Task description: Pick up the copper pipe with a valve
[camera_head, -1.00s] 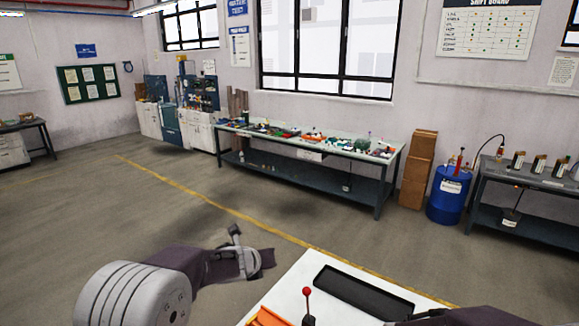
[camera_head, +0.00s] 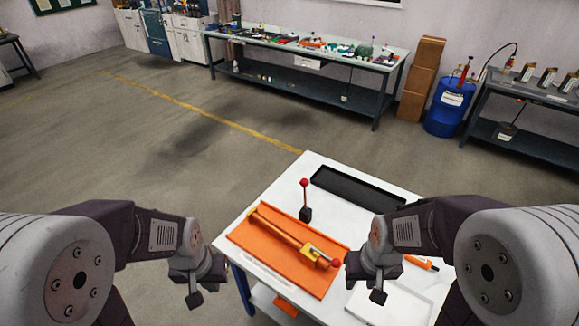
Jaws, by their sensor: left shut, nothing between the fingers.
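A brass-coloured pipe (camera_head: 277,229) lies on an orange mat (camera_head: 262,254) on the white table, running from upper left to lower right. Its near right end has a yellow valve part (camera_head: 314,255) and a red ball (camera_head: 335,262). My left gripper (camera_head: 194,298) is shut and empty, left of the table and apart from the pipe. My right gripper (camera_head: 379,297) is over the table's right part, near the red ball end but apart from it. Whether its fingers are open is unclear.
A black lever with a red knob (camera_head: 305,200) stands behind the mat. A long black tray (camera_head: 357,188) lies at the table's back. An orange tool (camera_head: 421,263) and a white tray (camera_head: 392,309) lie at the right, partly hidden by my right arm.

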